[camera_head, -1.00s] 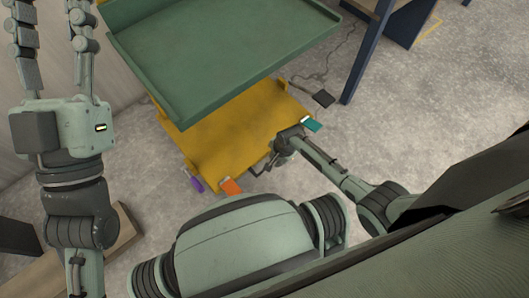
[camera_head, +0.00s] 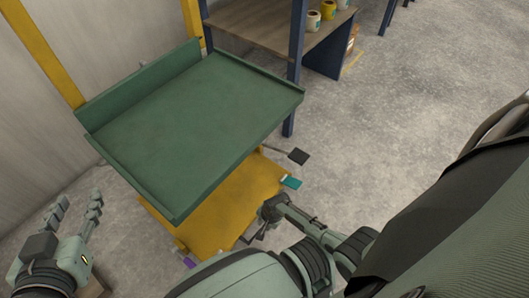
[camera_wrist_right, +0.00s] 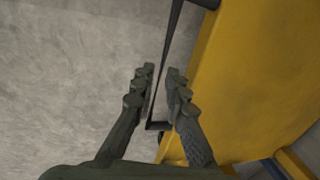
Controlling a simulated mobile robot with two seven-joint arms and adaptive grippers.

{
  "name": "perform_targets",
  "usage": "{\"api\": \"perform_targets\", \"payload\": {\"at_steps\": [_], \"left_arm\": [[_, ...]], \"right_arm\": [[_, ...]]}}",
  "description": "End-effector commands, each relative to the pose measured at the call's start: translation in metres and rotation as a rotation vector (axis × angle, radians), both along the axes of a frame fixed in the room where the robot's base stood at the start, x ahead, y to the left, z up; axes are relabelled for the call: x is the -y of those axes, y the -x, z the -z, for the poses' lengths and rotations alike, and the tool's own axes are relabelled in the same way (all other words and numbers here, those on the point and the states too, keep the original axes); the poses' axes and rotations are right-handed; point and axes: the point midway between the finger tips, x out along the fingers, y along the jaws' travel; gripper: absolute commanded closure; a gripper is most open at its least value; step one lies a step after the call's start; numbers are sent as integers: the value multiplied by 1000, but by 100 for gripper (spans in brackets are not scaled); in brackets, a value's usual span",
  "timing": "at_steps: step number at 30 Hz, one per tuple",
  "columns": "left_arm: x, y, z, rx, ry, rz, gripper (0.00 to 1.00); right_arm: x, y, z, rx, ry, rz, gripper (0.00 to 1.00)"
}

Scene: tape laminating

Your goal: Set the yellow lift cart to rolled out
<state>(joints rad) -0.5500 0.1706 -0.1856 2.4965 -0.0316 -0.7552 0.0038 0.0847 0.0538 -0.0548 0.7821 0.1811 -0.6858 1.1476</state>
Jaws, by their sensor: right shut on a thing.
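The yellow lift cart (camera_head: 232,208) stands on the floor in the head view, with a green tray top (camera_head: 195,120) above its yellow base. Its yellow side also fills the right of the right wrist view (camera_wrist_right: 240,75). My right gripper (camera_head: 268,212) is at the near edge of the base. In the right wrist view my right gripper (camera_wrist_right: 159,78) is shut on a thin dark handle bar (camera_wrist_right: 169,45) beside the yellow base. My left gripper (camera_head: 79,199) is open and empty, left of the cart. My arm hides part of the base's near edge.
A teal tag (camera_head: 291,182) and a black pedal-like piece (camera_head: 298,156) are at the cart's right. A workbench (camera_head: 262,30) with rolls (camera_head: 313,21) stands behind. A wall and yellow post (camera_head: 42,55) are at left. Grey floor (camera_head: 400,110) is open to the right.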

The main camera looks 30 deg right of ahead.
Motion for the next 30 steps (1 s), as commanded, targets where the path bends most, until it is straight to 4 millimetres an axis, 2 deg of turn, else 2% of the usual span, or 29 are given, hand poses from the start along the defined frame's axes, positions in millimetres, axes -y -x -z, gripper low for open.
{"api": "perform_targets", "payload": {"at_steps": [15,16,21,30], "left_arm": [[-3,1,3,-18,-7,-5,60],[-3,1,3,-18,-7,-5,60],[-3,1,3,-17,-7,-5,60],[-3,2,4,-17,-8,-4,60]], "right_arm": [[-2,4,2,-10,-3,-1,100],[-2,5,2,-10,-3,-1,84],[-2,4,2,-8,-2,-1,66],[-1,0,0,0,-1,0,66]]}}
